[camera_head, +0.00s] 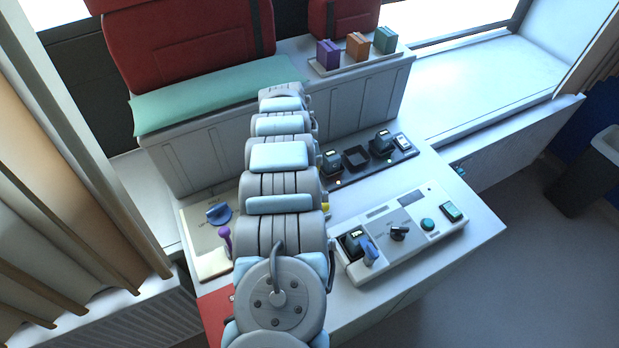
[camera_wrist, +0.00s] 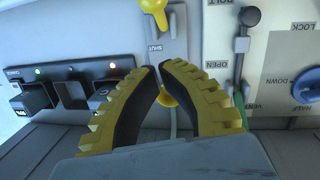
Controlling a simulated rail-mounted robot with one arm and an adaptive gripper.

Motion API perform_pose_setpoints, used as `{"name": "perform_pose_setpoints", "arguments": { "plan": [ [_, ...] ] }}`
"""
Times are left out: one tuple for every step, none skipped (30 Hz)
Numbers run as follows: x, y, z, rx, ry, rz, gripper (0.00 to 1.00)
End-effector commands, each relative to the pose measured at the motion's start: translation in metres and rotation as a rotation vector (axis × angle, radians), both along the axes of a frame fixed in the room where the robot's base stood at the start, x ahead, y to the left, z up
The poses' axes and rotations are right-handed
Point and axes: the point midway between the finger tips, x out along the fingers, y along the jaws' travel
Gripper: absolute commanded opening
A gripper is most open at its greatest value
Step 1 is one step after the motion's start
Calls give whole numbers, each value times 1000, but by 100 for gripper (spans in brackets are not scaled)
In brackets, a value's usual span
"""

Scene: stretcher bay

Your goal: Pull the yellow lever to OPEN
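The yellow lever (camera_wrist: 155,12) shows at the top edge of the wrist view. Its knob is partly cut off, and its stem runs down over a grey plate marked SHUT. My gripper (camera_wrist: 159,69) has yellow ribbed fingers with black pads, whose tips almost meet. The tips are below the lever in the picture, apart from it, with nothing seen held. A smaller yellow part (camera_wrist: 168,98) shows behind the gap between the fingers, with a thin cable below it.
Right of the lever in the wrist view stand a black-knobbed bolt (camera_wrist: 241,45) and a blue knob (camera_wrist: 308,86). A device rack (camera_wrist: 75,73) is at left. In the head view, a control box (camera_head: 405,238) and a purple lever (camera_head: 225,237) flank my arm.

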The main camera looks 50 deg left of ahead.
Motion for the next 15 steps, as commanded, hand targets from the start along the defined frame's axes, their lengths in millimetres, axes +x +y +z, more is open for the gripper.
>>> {"name": "perform_pose_setpoints", "arguments": {
  "plan": [
    [1,1,6,1,-2,-1,0],
    [1,1,9,3,-4,-1,0],
    [1,2,14,4,-5,-1,0],
    [1,3,17,4,-6,-1,0],
    [0,3,20,4,-6,-1,0],
    [-1,3,23,4,-4,0,0],
    [-2,3,26,3,-3,0,0],
    [-2,3,28,2,-4,0,0],
    [-2,4,33,3,-5,-1,0],
    [-2,4,37,3,-5,-1,0],
    [-2,4,41,3,-5,-1,0],
    [-3,4,45,4,-5,-2,0],
    [-3,4,48,3,-5,-2,0],
    [-4,4,50,3,-5,-2,0],
    [-4,5,54,3,-5,-2,0]
  ]
}}
